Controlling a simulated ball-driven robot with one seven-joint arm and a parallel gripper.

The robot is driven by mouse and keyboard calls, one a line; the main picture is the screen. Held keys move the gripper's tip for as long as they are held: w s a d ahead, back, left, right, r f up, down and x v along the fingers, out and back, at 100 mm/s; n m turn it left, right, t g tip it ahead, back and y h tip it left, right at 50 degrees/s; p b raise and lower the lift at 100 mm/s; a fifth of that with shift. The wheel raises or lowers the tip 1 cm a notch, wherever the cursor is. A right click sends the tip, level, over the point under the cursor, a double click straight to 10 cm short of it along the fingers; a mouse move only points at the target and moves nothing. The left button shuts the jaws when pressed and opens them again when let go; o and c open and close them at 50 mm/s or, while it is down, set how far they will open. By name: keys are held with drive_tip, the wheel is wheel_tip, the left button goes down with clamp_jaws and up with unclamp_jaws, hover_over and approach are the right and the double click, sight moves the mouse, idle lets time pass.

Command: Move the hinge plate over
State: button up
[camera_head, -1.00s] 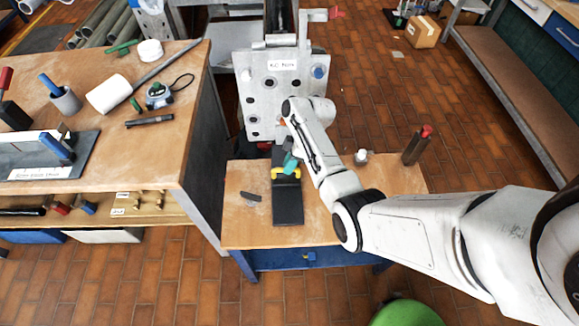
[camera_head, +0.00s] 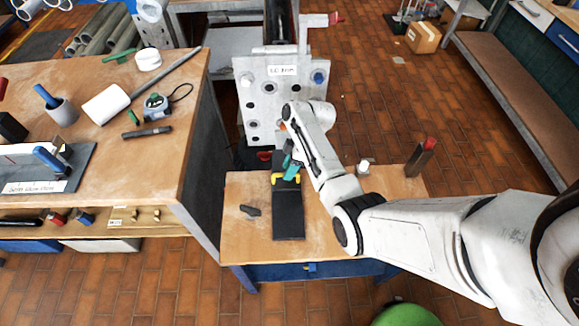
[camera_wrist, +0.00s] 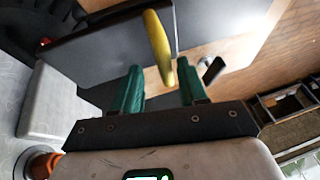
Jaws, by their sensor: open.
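A long dark plate (camera_head: 288,222) with a yellow handle (camera_head: 287,180) lies on the low wooden bench; I take it as the hinge plate, though no marking on it confirms this. My gripper (camera_head: 290,168) has teal fingers and is at the handle. In the wrist view the fingers of my gripper (camera_wrist: 159,68) are apart, with the yellow handle (camera_wrist: 158,40) between or just beyond their tips. Contact cannot be told. The dark plate (camera_wrist: 100,48) also shows there. My arm partly hides the bench's far side.
A pale upright plate (camera_head: 268,100) with holes and a label stands behind the low bench (camera_head: 335,215). A small dark piece (camera_head: 250,210) lies left of the dark plate. A red-topped block (camera_head: 420,158) and a small white item (camera_head: 364,167) stand right. A cluttered workbench (camera_head: 150,170) is left.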

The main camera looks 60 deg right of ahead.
drive_tip(key=v, duration=1)
drive_tip(key=shift+d+r, duration=0.2)
drive_tip(key=shift+r, duration=0.15)
drive_tip(key=s+a+f+m+g+h, duration=0.1)
drive_tip(key=s+a+f+m, duration=0.1)
drive_tip(key=s+a, duration=0.3)
drive_tip(key=s+a+f+m+h, duration=0.15)
drive_tip(key=s+a, duration=0.25)
drive_tip(key=a, duration=0.4)
drive_tip(key=s+a+r+m+h, duration=0.2)
drive_tip(key=s+a+r+m, duration=0.1)
drive_tip(key=s+a, duration=0.5)
drive_tip(key=s+m, duration=0.1)
drive_tip(key=s, duration=0.2)
drive_tip(key=shift+d+f, duration=0.1)
drive_tip(key=shift+d, duration=0.1)
